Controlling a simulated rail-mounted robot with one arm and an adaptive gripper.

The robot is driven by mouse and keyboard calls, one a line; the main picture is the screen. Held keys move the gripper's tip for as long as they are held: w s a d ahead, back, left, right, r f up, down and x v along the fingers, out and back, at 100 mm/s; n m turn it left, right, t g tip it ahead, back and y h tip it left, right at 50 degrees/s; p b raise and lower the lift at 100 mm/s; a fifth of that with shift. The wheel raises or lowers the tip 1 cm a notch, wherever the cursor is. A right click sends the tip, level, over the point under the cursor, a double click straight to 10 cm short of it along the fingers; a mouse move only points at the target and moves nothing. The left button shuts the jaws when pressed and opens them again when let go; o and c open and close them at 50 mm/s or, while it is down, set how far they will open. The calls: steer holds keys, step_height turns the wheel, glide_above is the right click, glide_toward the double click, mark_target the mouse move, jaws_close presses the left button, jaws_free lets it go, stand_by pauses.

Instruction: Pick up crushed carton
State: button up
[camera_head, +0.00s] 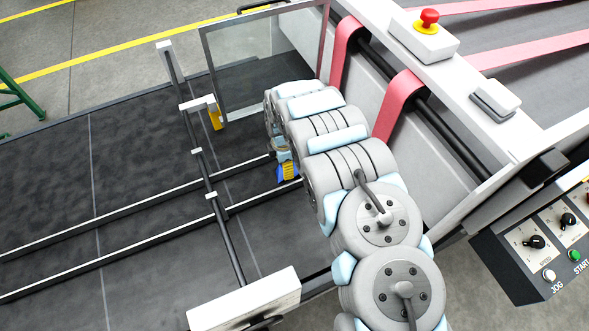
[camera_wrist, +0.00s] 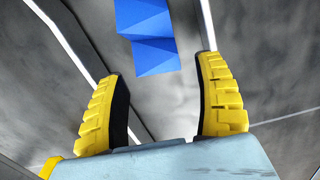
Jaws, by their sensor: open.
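The crushed carton (camera_wrist: 150,38) is a blue, creased piece at the top middle of the wrist view, cut off by the top edge. It lies on the dark bed, ahead of my gripper. My gripper (camera_wrist: 161,72) is open, its two yellow ridged fingers spread wide with nothing between their pads. The carton is just beyond the fingertips, apart from both. In the head view my gripper (camera_head: 288,172) is low over the bed, mostly hidden by my arm. A small patch of blue shows beside the yellow finger there.
Two pale rails (camera_head: 130,220) run along the dark bed (camera_head: 60,180), crossed by a dark bar (camera_head: 224,232) with white clamps. A clear guard panel (camera_head: 245,75) stands behind my arm. Pink belts (camera_head: 397,100) and a red stop button (camera_head: 429,17) are to the right. The left bed is clear.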

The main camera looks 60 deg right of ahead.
mark_target(294, 170)
steer(key=shift+w+d+f+p, duration=0.1)
steer(key=shift+f+p, duration=0.05)
steer(key=shift+f, duration=0.55)
steer(key=shift+d+f+p, duration=0.1)
steer(key=shift+f+p, duration=0.05)
steer(key=shift+f, duration=1.9)
steer(key=c, duration=0.7)
